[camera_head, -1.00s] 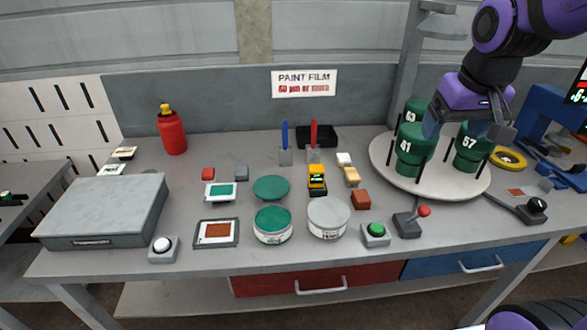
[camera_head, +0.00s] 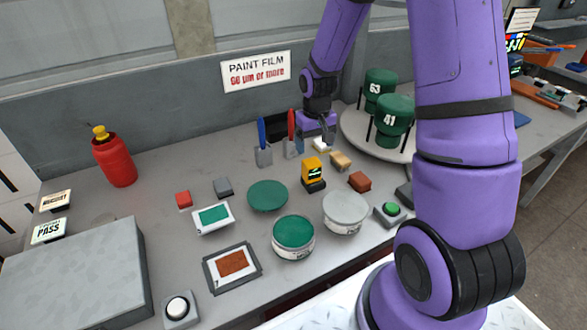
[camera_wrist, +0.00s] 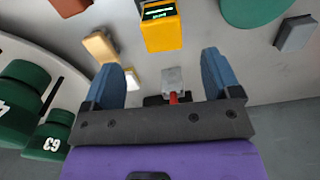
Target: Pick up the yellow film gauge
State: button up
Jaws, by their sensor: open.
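The yellow film gauge (camera_head: 312,171) stands upright in a dark base on the table, its small dark screen showing green marks. In the wrist view the gauge (camera_wrist: 161,28) is at the top, ahead of and between the two blue fingers. My gripper (camera_wrist: 168,75) is open and empty. In the head view my gripper (camera_head: 318,135) is behind the gauge, near the red-handled tool, apart from the gauge. My own arm covers the right part of the table.
Close by stand a red-handled tool (camera_head: 291,128), a blue-handled tool (camera_head: 261,134), a tan block (camera_head: 341,160) and a red-brown block (camera_head: 360,181). A green disc (camera_head: 267,195) and two round tins lie left and in front. Green cylinders (camera_head: 395,115) stand on a round platform behind.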

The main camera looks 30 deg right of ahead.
aim_at(311, 171)
jog(key=shift+w+a+f, duration=0.1)
jog(key=shift+f, duration=0.35)
jog(key=shift+w+f, duration=0.15)
jog(key=shift+f, duration=4.95)
jog(key=shift+c, duration=0.2)
jog(key=c, duration=1)
